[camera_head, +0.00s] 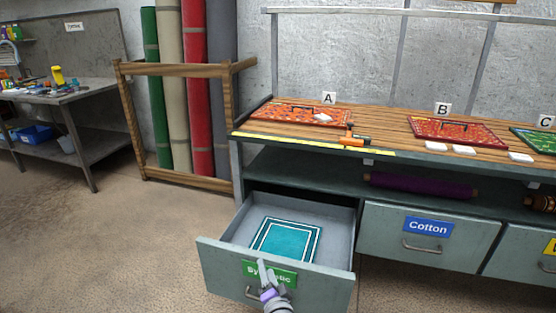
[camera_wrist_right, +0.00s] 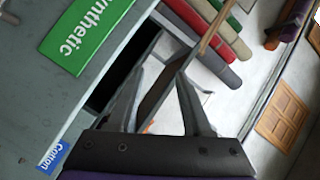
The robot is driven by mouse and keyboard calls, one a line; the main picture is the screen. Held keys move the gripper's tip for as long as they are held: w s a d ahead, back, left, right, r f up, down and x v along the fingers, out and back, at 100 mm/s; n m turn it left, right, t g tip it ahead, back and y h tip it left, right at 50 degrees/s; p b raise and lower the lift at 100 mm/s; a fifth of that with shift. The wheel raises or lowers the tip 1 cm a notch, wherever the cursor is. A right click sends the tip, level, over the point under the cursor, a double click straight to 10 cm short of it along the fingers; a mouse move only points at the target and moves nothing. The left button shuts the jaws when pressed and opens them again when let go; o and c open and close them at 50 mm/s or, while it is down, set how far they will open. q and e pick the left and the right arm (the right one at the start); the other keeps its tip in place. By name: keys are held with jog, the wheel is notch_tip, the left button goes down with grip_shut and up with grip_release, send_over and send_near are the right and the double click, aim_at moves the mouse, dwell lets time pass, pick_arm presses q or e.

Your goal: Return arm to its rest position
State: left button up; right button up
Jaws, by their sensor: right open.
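My right gripper (camera_head: 264,272) is open and empty in front of the pulled-out drawer (camera_head: 222,262). In the head view it overlaps the drawer's green label (camera_head: 283,275), whose middle letters it hides. The drawer handle (camera_head: 251,293) shows just left of the gripper; I cannot tell whether they touch. In the right wrist view the two fingers (camera_wrist_right: 161,74) stand apart with nothing between them, beside the green label reading "...nthetic" (camera_wrist_right: 88,30). A teal rug with white border lines (camera_head: 284,240) lies flat in the drawer. My left gripper is not in view.
The workbench (camera_head: 390,135) carries rugs A (camera_head: 295,115), B (camera_head: 458,131) and C (camera_head: 540,140), an orange tool (camera_head: 354,141) and white blocks. The "Cotton" drawer (camera_head: 425,245) is closed. A wooden rack (camera_head: 185,70) stands behind.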

jog(key=s+d+f+n+g+h, duration=0.1)
jog(key=s+d+f+n+g, duration=0.2)
jog(key=s+d, duration=0.65)
jog(key=s+d+n+g+h, duration=0.1)
jog(key=s+d+n+g, duration=0.3)
jog(key=s, duration=1)
jog(key=s+d+f+n+g+h, duration=0.2)
jog(key=s+d+g, duration=0.2)
jog(key=s+d, duration=0.55)
pick_arm(q)
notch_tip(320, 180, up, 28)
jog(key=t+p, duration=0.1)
jog(key=p, duration=2.3)
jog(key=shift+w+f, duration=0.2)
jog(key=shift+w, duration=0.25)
pick_arm(e)
notch_tip(320, 180, up, 28)
jog(key=s+a, duration=0.1)
jog(key=a, duration=0.1)
jog(key=shift+s+t, duration=0.3)
jog(key=shift+s, duration=0.05)
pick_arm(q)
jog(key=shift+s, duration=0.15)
pick_arm(e)
jog(key=shift+s+a+f, duration=0.1)
jog(key=shift+s, duration=0.05)
